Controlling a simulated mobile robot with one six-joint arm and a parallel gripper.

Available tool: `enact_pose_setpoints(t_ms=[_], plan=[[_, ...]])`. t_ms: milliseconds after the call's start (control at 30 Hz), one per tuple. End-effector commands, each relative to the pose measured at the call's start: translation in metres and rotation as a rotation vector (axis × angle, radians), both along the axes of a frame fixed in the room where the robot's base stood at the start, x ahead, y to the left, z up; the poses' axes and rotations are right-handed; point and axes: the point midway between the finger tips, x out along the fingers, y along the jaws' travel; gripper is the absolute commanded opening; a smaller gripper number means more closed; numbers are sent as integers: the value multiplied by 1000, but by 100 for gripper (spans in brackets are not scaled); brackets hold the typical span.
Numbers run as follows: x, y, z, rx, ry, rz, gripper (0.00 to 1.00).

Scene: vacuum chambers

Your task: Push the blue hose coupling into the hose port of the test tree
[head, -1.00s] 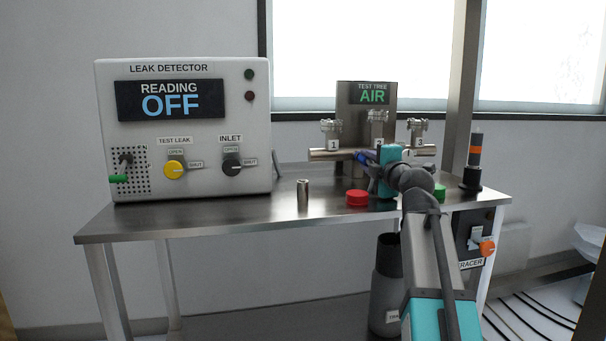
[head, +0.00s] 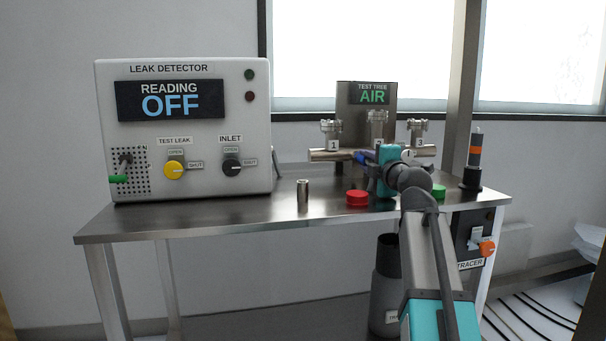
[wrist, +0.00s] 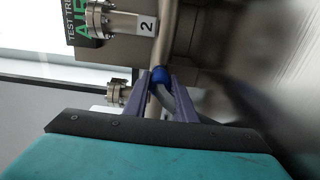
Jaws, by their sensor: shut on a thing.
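The test tree (head: 349,95) stands at the back of the bench, its display reading AIR; it also shows sideways in the wrist view (wrist: 185,42). My gripper (head: 364,158) is in front of its horizontal pipe (head: 324,155). In the wrist view my gripper (wrist: 160,82) is shut on the blue hose coupling (wrist: 160,75), which sits between the fingertips by the pipe. A grey hose (wrist: 163,98) runs back from the coupling between the fingers. The hose port itself is hidden, so I cannot tell whether the coupling touches or enters it.
A leak detector (head: 200,130) reading OFF stands at the left. A small metal cylinder (head: 302,195), a red cap (head: 357,198) and a green cap (head: 439,192) are on the bench (head: 240,218). A signal lamp (head: 474,160) stands at the right end.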

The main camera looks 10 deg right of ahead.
Motion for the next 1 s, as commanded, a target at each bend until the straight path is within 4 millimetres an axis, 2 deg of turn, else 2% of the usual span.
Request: enact_pose_setpoints(t_ms=[1000], plan=[[7,0,1,0,-1,0,0]])
